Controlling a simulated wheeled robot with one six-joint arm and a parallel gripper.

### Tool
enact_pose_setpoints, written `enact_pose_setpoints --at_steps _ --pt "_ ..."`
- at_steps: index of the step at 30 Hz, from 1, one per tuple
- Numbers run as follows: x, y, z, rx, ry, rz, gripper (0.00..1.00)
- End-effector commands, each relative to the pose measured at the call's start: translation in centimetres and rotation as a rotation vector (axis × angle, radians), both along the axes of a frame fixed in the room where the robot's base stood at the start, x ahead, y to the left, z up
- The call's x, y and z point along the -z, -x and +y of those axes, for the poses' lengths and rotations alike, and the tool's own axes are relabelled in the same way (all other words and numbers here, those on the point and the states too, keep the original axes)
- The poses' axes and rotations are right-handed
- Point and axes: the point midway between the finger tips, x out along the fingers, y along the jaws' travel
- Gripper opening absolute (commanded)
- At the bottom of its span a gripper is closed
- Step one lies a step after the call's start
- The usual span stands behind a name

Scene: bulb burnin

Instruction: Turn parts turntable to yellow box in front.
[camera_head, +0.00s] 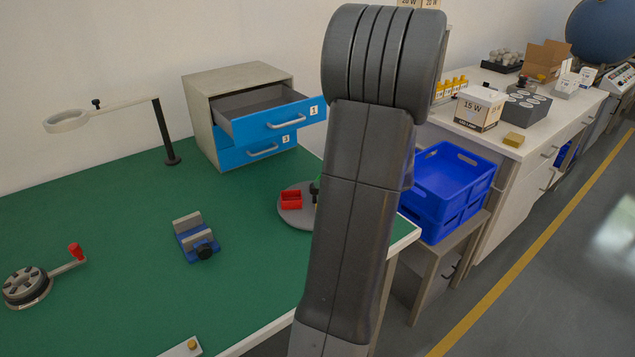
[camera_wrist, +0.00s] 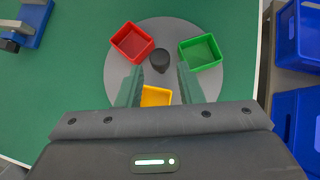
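The parts turntable (camera_wrist: 180,32) is a round grey disc on the green bench. In the wrist view it carries a red box (camera_wrist: 132,42) at upper left, a green box (camera_wrist: 201,53) at upper right and a yellow box (camera_wrist: 156,97) at the bottom. A dark knob (camera_wrist: 161,60) stands at its middle. My gripper (camera_wrist: 159,85) is over the disc, its two fingers apart on either side of the yellow box, with nothing between the tips. In the head view the turntable (camera_head: 292,214) and red box (camera_head: 291,200) show, but my arm hides the rest and my gripper.
A drawer cabinet (camera_head: 200,112) with its top drawer open stands behind the turntable. A blue vise (camera_head: 196,239) and a magnifier lamp (camera_head: 168,140) are to the left. Blue crates (camera_head: 452,180) stand right of the bench edge. The green bench between vise and turntable is clear.

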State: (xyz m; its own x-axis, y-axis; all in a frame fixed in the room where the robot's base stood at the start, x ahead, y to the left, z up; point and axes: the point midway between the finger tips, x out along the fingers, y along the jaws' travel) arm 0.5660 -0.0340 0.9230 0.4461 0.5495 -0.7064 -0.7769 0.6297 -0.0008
Motion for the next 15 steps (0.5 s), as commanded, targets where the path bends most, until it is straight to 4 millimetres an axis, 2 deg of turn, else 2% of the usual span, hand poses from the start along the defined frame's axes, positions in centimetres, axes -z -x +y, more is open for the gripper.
enact_pose_setpoints --at_steps 1,6,15 --pt "-1.1 0.5 -0.8 0.004 0.002 -0.004 0.34" --pt "-3.5 2.1 -2.7 0.003 0.002 -0.002 0.34" --pt "-5.3 3.3 -4.1 -0.001 0.000 -0.001 0.34"
